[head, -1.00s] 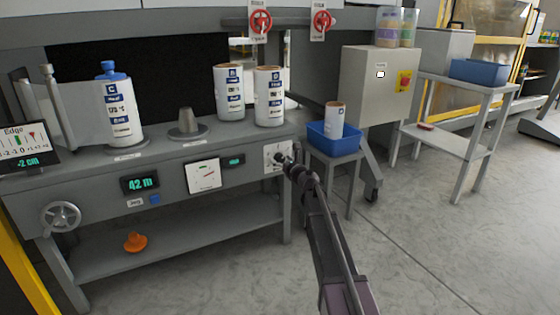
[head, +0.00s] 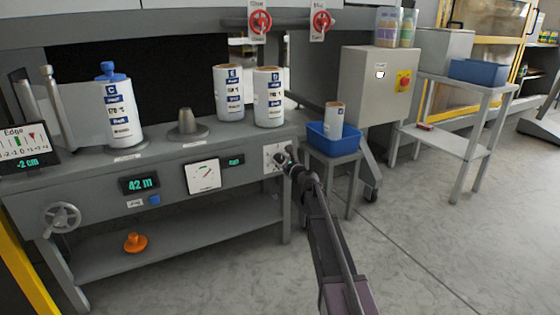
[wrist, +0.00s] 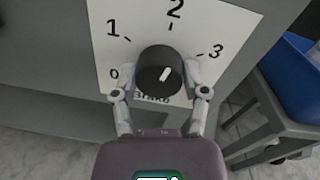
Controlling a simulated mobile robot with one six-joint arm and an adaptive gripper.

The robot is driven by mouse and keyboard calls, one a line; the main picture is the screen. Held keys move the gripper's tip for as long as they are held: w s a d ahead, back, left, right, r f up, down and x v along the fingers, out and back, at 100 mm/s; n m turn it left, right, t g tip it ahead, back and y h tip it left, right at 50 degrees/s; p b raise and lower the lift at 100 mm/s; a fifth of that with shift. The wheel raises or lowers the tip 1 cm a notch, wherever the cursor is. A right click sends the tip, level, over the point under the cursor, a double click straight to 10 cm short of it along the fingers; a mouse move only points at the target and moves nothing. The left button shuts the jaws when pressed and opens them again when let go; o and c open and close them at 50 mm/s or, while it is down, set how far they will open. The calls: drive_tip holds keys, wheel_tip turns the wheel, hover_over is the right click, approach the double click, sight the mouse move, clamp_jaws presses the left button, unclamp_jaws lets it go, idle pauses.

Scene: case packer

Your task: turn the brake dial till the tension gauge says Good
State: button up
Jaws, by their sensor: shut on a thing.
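The brake dial (wrist: 155,72) is a black round knob on a white plate (wrist: 105,55) marked 0, 1, 2 and 3. Its white pointer line points up and slightly right, roughly toward the 2. My gripper (wrist: 160,82) is shut on the knob, one finger on each side, in the wrist view. In the head view my gripper (head: 291,166) meets the plate at the right end of the bench front, hiding most of the dial. The tension gauge (head: 202,176) is a white square with a slanted needle. A small display (head: 233,160) beside it shows green text too small to read.
The grey bench (head: 90,190) carries white rolls (head: 228,95) and a cone spindle (head: 187,125). A blue bin (head: 333,139) on a stand is close to the right of the dial. A handwheel (head: 62,217) is at the left. Floor on the right is open.

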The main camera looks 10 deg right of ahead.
drive_tip(key=shift+w+n, duration=0.1)
drive_tip(key=shift+n, duration=0.5)
drive_tip(key=o, duration=1.1)
drive_tip(key=shift+o, duration=0.2)
drive_tip(key=v, duration=0.7)
drive_tip(key=shift+s, duration=0.3)
